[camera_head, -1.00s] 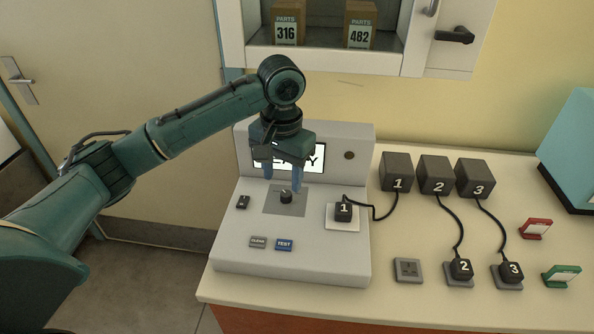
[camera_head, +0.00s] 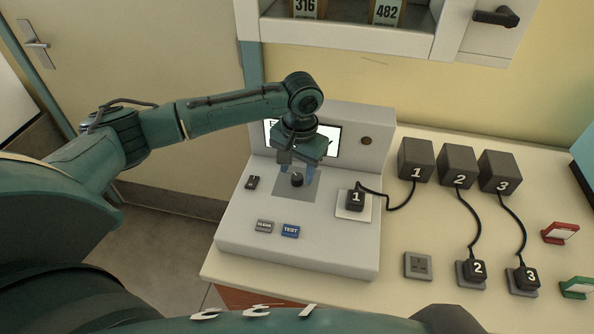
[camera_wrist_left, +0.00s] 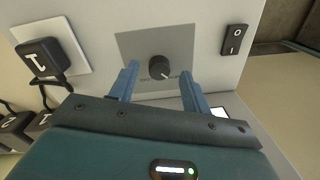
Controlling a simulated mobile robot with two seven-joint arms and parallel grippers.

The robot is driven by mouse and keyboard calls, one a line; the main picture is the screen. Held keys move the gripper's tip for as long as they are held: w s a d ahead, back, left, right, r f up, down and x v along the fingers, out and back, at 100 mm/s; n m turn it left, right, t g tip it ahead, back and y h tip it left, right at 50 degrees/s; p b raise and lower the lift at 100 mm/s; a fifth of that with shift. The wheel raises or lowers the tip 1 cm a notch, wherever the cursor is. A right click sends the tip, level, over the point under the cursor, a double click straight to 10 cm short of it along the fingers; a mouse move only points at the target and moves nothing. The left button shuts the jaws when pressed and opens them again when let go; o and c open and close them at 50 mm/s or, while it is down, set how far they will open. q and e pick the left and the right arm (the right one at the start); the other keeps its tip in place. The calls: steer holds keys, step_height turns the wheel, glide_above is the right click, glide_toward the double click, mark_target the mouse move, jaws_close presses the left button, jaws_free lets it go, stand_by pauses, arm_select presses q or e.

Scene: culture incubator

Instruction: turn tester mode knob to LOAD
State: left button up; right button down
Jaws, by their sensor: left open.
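The tester (camera_head: 330,245) is a light grey console with a sloped panel and an upright back with a screen (camera_head: 329,141). Its black mode knob (camera_head: 297,180) sits on a darker grey square plate. In the left wrist view the round knob (camera_wrist_left: 161,67) has a light pointer mark; its labels are too small to read. My left gripper (camera_head: 296,172) points down above the knob. Its two blue fingers (camera_wrist_left: 158,80) are open, one on each side of the knob, with gaps showing. The gripper covers part of the screen. My right gripper is not in view.
A rocker switch (camera_head: 252,183), a grey CLEAR button (camera_head: 264,226) and a blue TEST button (camera_head: 290,231) surround the knob. Plug 1 (camera_head: 355,200) sits in the tester's right socket. Adapter boxes (camera_head: 457,165) and cords stand on the table to the right. A cabinet (camera_head: 350,35) hangs above.

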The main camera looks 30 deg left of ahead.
arm_select(q)
steer(key=shift+f, duration=0.9)
steer(key=shift+c, duration=0.2)
steer(key=c, duration=1)
steer(key=shift+o, duration=0.2)
